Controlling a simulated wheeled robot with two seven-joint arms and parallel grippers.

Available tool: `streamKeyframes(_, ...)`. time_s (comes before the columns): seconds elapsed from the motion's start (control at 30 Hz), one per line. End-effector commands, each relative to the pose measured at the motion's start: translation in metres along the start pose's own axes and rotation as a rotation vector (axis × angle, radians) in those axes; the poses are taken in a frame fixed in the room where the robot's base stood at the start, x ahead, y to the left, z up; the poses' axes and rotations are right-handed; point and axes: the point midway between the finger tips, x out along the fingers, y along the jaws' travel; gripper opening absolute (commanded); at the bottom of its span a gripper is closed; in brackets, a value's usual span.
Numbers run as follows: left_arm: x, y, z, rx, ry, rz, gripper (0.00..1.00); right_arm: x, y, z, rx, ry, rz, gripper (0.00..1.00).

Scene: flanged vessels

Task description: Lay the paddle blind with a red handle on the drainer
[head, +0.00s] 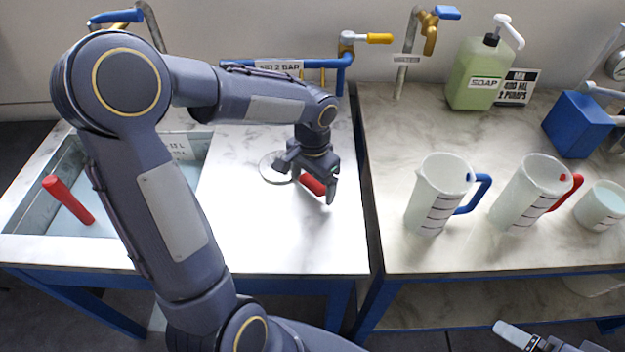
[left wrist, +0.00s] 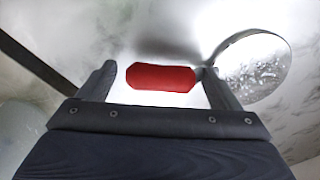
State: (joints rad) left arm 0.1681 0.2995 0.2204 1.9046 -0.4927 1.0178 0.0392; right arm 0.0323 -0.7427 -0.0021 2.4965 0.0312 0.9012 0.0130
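The paddle blind has a red handle (head: 313,184) and a round grey disc (head: 276,167). It appears to lie on the bright metal drainer (head: 240,225) right of the sink. My left gripper (head: 316,190) is just over the handle, pointing down. In the left wrist view, the red handle (left wrist: 160,78) lies between the spread fingers, with gaps at both ends, and the wet disc (left wrist: 253,68) is beyond the right finger. My right gripper (head: 550,345) is partly in view at the bottom right, beside a pale cylindrical piece; its fingers are unclear.
Another red handle (head: 68,198) sticks up in the sink (head: 185,185) at the left. The right bench holds two jugs (head: 440,195), a cup (head: 602,207) and a soap bottle (head: 478,75). The drainer's front is clear.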

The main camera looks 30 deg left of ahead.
Motion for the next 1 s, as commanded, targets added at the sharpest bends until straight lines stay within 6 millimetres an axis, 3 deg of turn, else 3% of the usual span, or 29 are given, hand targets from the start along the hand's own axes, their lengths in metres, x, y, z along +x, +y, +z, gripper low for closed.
streamKeyframes(0.37,-0.01,0.0,-0.001,-0.001,0.003,-0.001,0.85,-0.003,-0.001,-0.002,0.0,0.0,0.0,0.89)
streamKeyframes(0.8,-0.098,0.0,-0.001,0.0,0.004,-0.001,0.85,-0.008,-0.004,-0.004,0.0,0.0,0.0,0.89)
streamKeyframes(1.0,-0.12,0.0,0.0,0.0,0.003,0.0,0.85,-0.009,-0.004,-0.005,0.0,0.0,0.0,0.89)
